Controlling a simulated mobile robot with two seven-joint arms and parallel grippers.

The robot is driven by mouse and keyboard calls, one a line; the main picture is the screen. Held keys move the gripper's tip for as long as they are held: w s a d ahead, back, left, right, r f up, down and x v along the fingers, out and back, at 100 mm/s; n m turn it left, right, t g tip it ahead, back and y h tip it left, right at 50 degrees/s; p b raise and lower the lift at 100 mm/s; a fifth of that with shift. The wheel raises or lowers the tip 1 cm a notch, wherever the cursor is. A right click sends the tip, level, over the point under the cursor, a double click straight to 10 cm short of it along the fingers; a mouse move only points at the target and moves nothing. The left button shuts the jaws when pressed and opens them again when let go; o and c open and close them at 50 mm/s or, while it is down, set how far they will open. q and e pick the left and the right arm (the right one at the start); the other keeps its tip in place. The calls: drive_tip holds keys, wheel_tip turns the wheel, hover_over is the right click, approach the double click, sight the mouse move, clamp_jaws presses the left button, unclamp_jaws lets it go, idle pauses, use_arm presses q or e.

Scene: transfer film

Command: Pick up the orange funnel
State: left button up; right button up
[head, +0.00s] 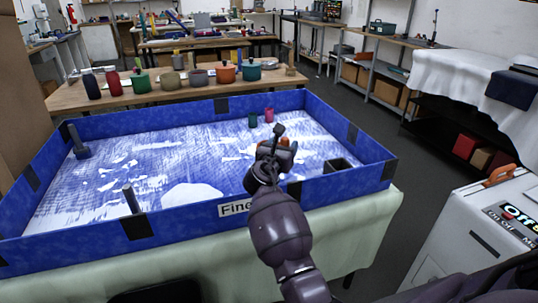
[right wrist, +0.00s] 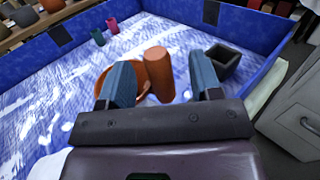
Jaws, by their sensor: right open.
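The orange funnel (right wrist: 158,75) lies in the blue-walled tray (right wrist: 262,28). In the right wrist view its upright cylindrical part and a wider round orange part, partly hidden behind the left finger, show between my fingers. My right gripper (right wrist: 160,66) is open, with one blue-grey finger on each side of the funnel; I cannot tell whether either touches it. In the head view the right gripper (head: 272,146) covers much of the funnel (head: 285,142). My left gripper is not in view.
A dark square box (head: 337,166) stands in the tray, right of the funnel. A green cup (head: 253,119) and a pink cup (head: 269,115) stand behind it. Dark upright things stand on the tray's left side. Several pots line the table behind. A white cabinet (head: 470,235) stands at right.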

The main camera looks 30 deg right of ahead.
sight(286, 138)
drive_tip(key=shift+r+b+x, duration=0.1)
drive_tip(key=shift+b+x, duration=0.1)
drive_tip(key=shift+x, duration=0.95)
drive_tip(key=shift+r+b+x, duration=0.15)
drive_tip(key=shift+x, duration=1.05)
drive_tip(key=shift+w+a, duration=0.1)
drive_tip(key=shift+a, duration=0.05)
drive_tip(key=shift+c, duration=0.3)
clamp_jaws()
